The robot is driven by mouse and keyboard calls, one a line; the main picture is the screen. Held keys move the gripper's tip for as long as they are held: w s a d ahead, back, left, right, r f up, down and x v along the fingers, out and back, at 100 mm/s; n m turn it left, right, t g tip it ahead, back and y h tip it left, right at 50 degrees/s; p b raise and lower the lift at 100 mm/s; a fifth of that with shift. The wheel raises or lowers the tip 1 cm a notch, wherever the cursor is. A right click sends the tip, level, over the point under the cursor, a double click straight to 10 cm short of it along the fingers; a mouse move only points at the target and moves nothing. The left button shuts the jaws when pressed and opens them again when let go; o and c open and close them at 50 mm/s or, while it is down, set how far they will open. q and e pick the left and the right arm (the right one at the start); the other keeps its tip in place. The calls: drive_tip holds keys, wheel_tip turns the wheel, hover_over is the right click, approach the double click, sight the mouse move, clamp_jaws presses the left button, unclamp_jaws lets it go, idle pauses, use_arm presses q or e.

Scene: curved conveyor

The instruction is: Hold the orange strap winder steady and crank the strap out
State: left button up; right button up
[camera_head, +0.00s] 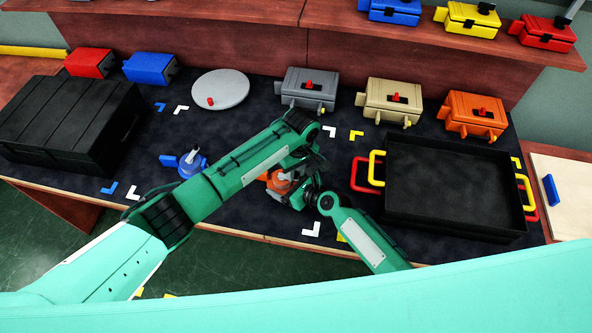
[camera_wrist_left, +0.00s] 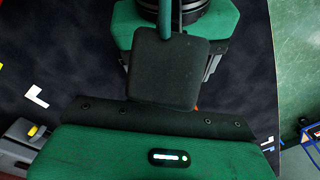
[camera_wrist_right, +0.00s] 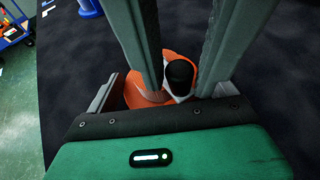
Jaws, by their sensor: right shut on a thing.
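The orange strap winder (camera_head: 277,182) is at the table's front edge, partly hidden by my arms in the head view. In the right wrist view the orange body (camera_wrist_right: 145,92) and its black crank knob (camera_wrist_right: 179,76) show at my right gripper (camera_wrist_right: 185,80). The knob sits between the two fingers, and the right gripper is shut on it. My left arm reaches over from the left and bends down at the winder. Its gripper body (camera_wrist_left: 150,155) fills the bottom of the left wrist view; a dark plate covers the middle, and its fingers cannot be made out. No strap is clearly visible.
A blue winder (camera_head: 190,162) stands to the left. A black case (camera_head: 70,115) is at far left and a black tray (camera_head: 455,180) at right. Grey (camera_head: 308,90), tan (camera_head: 393,100) and orange (camera_head: 475,115) boxes and a round disc (camera_head: 221,88) line the back.

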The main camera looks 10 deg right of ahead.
use_arm(q)
drive_tip(key=shift+r, duration=0.1)
wheel_tip(320, 180, up, 12)
drive_tip(key=shift+w+d, duration=0.15)
drive_tip(key=shift+d, duration=0.2)
idle(0.4)
drive_tip(key=shift+o, duration=1.4)
drive_tip(key=f+n, duration=0.1)
drive_tip(key=f, duration=0.3)
drive_tip(key=f+n+h, duration=0.1)
drive_tip(key=f, duration=0.3)
drive_tip(key=a+f+n+t, duration=0.1)
drive_tip(key=f, duration=0.3)
drive_tip(key=shift+s+n, duration=0.2)
drive_tip(key=shift+n, duration=0.2)
drive_tip(key=shift+h, duration=0.3)
clamp_jaws()
